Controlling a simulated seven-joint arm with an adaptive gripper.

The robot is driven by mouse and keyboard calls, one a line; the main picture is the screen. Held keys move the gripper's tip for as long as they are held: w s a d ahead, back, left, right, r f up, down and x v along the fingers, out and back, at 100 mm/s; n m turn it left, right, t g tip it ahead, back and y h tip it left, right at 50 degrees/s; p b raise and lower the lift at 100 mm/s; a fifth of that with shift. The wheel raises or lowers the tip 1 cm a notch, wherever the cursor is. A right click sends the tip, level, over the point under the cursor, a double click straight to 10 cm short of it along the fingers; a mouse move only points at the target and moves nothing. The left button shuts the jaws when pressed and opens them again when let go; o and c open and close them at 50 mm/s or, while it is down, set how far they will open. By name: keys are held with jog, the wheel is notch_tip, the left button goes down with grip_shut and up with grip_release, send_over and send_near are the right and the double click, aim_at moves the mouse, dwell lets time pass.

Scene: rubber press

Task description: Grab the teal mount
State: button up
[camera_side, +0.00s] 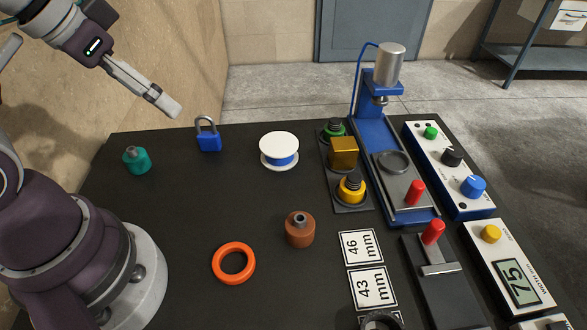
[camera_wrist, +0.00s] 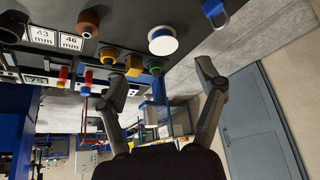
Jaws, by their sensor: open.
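The teal mount (camera_side: 136,160) is a small teal cylinder with a grey stud on top. It stands upright at the left of the black table, near my base, in the side view. It does not show in the wrist view. My gripper (camera_side: 172,108) is raised above the table's back edge, above and to the right of the teal mount and apart from it. In the wrist view my gripper (camera_wrist: 160,82) has its two fingers spread wide with nothing between them.
A blue padlock (camera_side: 209,140) stands right of the teal mount. A white-and-blue spool (camera_side: 279,151), a brown mount (camera_side: 300,230) and an orange ring (camera_side: 234,263) lie farther right and nearer. The blue press (camera_side: 378,140) stands at the right. Table around the teal mount is clear.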

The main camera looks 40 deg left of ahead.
jog(key=shift+o, duration=0.3)
jog(key=m+g+y, duration=0.4)
jog(key=m+g, duration=0.2)
jog(key=m, duration=1.2)
send_near(133, 151)
jog(key=f, duration=0.2)
jog(key=x, duration=0.2)
jog(key=a+x, duration=0.1)
jog(key=x, duration=0.1)
jog(key=shift+r, duration=0.2)
jog(key=shift+y, duration=0.3)
jog(key=x, duration=0.6)
jog(key=shift+d+f, duration=0.15)
jog(key=shift+f, duration=0.05)
jog(key=shift+c, duration=0.2)
